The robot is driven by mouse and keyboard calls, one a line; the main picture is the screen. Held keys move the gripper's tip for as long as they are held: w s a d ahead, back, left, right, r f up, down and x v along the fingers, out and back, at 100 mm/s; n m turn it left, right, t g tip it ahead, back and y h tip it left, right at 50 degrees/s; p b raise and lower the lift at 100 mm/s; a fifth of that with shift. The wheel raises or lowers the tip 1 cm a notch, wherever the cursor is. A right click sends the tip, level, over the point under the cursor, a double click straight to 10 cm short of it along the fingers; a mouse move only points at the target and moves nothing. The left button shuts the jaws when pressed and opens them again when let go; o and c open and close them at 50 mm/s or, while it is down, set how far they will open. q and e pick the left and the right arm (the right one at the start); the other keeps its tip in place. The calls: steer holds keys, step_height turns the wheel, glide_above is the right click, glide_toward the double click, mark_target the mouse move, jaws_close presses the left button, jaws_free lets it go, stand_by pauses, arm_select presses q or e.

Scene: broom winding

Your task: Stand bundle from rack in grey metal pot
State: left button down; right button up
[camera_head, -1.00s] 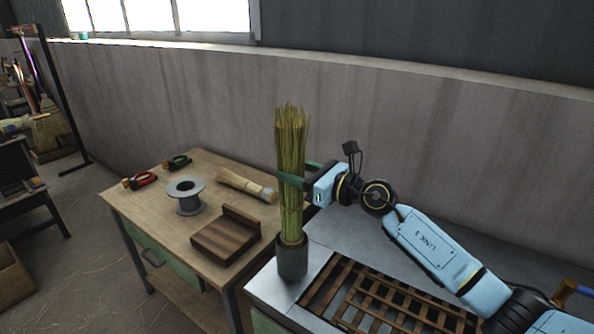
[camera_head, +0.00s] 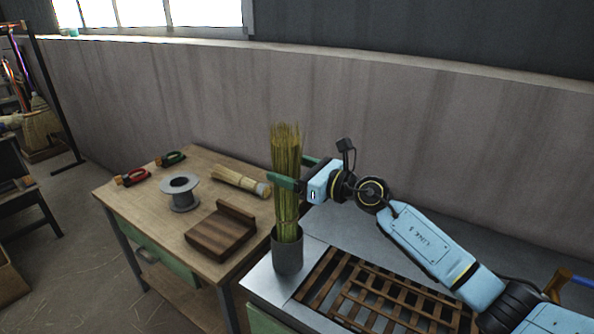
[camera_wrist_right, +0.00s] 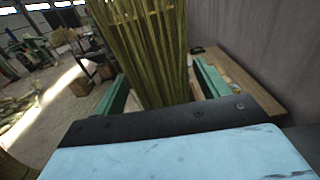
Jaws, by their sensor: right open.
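The bundle (camera_head: 286,165) of yellow-green straw stands upright in the grey metal pot (camera_head: 288,253), its lower end hidden inside the pot. The pot stands at the left end of the metal bench top. My right gripper (camera_head: 294,172) is open at the bundle's upper middle, with one green finger on each side of the stalks. In the right wrist view the bundle (camera_wrist_right: 150,50) rises between the two spread fingers, with gaps beside it. The wooden rack (camera_head: 385,298) lies on the metal bench, right of the pot, with no bundle on it. My left gripper is not in view.
A wooden table (camera_head: 150,205) at left holds a wire spool (camera_head: 180,193), a small brush bundle (camera_head: 240,181), a dark wood block (camera_head: 221,231) and two pliers (camera_head: 133,177). A wall (camera_head: 400,130) runs behind. The metal top behind the rack is clear.

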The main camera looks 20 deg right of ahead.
steer(key=b+v, duration=0.2)
steer(key=v, duration=1.1)
steer(key=shift+s+d, duration=0.1)
steer(key=shift+s, duration=0.05)
stand_by(0.4)
